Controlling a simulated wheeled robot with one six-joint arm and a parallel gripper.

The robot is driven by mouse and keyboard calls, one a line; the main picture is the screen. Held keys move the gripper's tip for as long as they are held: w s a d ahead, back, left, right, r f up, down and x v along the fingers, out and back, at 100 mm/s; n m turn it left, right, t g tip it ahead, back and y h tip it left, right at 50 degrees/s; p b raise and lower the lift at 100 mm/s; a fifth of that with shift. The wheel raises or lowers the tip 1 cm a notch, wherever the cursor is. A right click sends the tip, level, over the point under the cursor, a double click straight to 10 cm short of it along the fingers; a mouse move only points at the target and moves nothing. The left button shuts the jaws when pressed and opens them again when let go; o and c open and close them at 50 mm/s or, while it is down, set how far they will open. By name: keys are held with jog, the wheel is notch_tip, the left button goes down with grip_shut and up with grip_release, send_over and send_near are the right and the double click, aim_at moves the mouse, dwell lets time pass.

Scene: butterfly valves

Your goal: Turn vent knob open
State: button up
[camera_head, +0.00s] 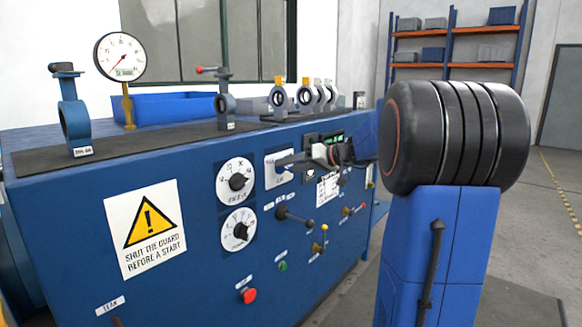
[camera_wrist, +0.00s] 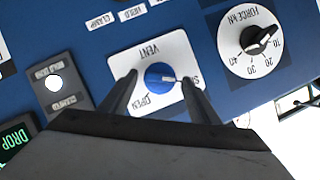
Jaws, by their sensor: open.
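The vent knob (camera_wrist: 160,77) is a round blue knob on a white plate (camera_wrist: 180,50) marked VENT and OPEN, with a third label starting with S partly hidden by a finger. Its white pointer line points right in the wrist view, toward the S label, away from OPEN at the lower left. My gripper (camera_wrist: 159,78) is open, with one dark finger on each side of the knob. I cannot tell whether the fingers touch it. In the head view, my gripper (camera_head: 283,163) is at the vent plate (camera_head: 274,156) on the blue panel, and the knob is hidden.
A force dial (camera_wrist: 250,43) sits right of the vent plate in the wrist view; a lamp plate (camera_wrist: 54,83) and DROP display (camera_wrist: 15,139) are left. The head view shows two dials (camera_head: 237,181), a black lever (camera_head: 292,215) and a red button (camera_head: 248,295).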

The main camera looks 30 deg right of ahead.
jog(key=c, duration=1.1)
jog(key=shift+o, duration=0.2)
